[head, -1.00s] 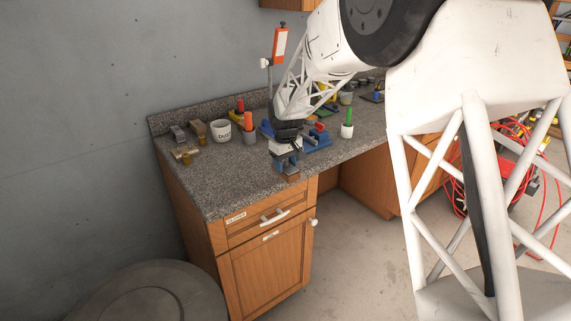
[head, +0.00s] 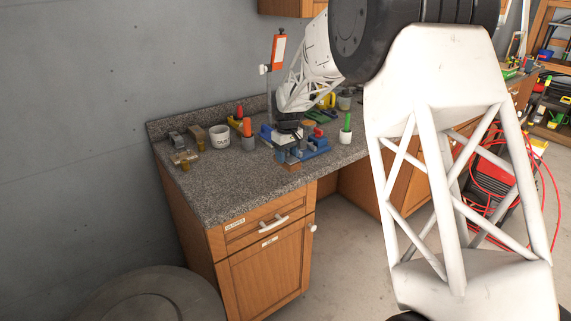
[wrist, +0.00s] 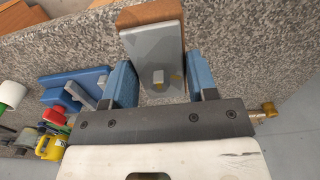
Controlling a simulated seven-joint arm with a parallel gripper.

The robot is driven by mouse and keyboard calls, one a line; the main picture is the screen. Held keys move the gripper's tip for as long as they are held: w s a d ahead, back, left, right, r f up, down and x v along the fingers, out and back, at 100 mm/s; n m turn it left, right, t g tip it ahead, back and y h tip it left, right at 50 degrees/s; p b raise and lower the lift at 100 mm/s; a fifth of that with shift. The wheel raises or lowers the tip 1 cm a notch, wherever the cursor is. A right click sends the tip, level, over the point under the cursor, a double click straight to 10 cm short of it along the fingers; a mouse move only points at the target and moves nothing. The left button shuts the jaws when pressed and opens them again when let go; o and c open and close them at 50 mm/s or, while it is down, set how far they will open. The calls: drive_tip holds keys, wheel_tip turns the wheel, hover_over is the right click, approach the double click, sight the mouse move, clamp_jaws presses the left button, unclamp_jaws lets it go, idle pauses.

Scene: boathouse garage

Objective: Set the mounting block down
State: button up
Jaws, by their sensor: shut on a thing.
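The mounting block, brown wood with a grey metal face (wrist: 151,45), sits between my gripper's blue fingers (wrist: 162,80) in the wrist view. A small grey peg stands out from its face. My gripper is shut on it, one finger on each side. In the head view my gripper (head: 288,151) is low over the counter's front part, and the brown end of the block (head: 290,167) shows just below it, near the front edge. The rest of the block is hidden there by my gripper. I cannot tell whether the block touches the speckled grey counter (head: 235,181).
A blue tool (head: 319,146) lies close to the right of my gripper. A white lettered cup (head: 220,138), an orange-handled tool (head: 247,127) and a green-handled tool in a white cup (head: 346,138) stand nearby. The counter's front left is clear.

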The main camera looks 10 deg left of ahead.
drive_tip(key=w+d+r, duration=0.1)
drive_tip(key=w, duration=0.9)
drive_tip(key=w+d+r, duration=0.1)
drive_tip(key=w+d, duration=0.1)
drive_tip(key=w, duration=0.8)
drive_tip(key=shift+f, duration=3.15)
drive_tip(key=shift+f, duration=0.25)
drive_tip(key=o, duration=1.2)
drive_tip(key=shift+c, duration=0.2)
wheel_tip(320, 180, up, 8)
drive_tip(key=shift+f, duration=0.15)
